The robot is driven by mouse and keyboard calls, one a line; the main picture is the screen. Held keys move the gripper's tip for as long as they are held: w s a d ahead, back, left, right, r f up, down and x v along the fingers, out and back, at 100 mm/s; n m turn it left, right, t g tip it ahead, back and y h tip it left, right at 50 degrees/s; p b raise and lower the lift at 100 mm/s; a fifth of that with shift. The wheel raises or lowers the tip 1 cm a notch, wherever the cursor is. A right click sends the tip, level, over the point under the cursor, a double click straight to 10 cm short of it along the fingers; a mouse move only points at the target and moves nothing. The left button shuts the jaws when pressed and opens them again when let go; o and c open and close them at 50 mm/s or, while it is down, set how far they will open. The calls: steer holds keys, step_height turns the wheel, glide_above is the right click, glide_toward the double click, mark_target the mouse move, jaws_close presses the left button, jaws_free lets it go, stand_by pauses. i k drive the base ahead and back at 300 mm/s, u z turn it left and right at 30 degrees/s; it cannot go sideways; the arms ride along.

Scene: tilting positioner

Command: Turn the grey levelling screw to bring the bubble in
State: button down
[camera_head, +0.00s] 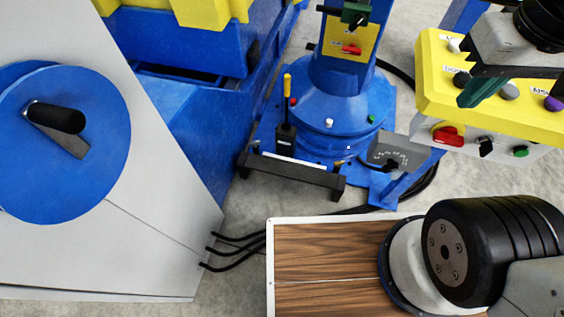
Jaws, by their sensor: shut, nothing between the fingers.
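My gripper (470,99) is at the upper right, over the yellow control box (438,97). I cannot tell whether the fingers touch either. The labels are too small to read, so I cannot tell which knob is the levelling screw. A pale grey-white knob (329,122) also stands on the round blue base (345,105). I cannot make out a bubble.
The box also carries a purple knob (553,103), with red (448,135), black and green controls on its front. A grey dial block (398,150) and a black bracket (290,172) stand near the blue base. A blue handwheel (95,110) is at left. Black cables cross the floor.

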mark_target(255, 143)
steer(key=k, duration=1.2)
steer(key=z, duration=0.15)
steer(key=i, duration=1)
steer(key=u, duration=1)
steer(key=i, duration=0.95)
steer(key=z, duration=0.25)
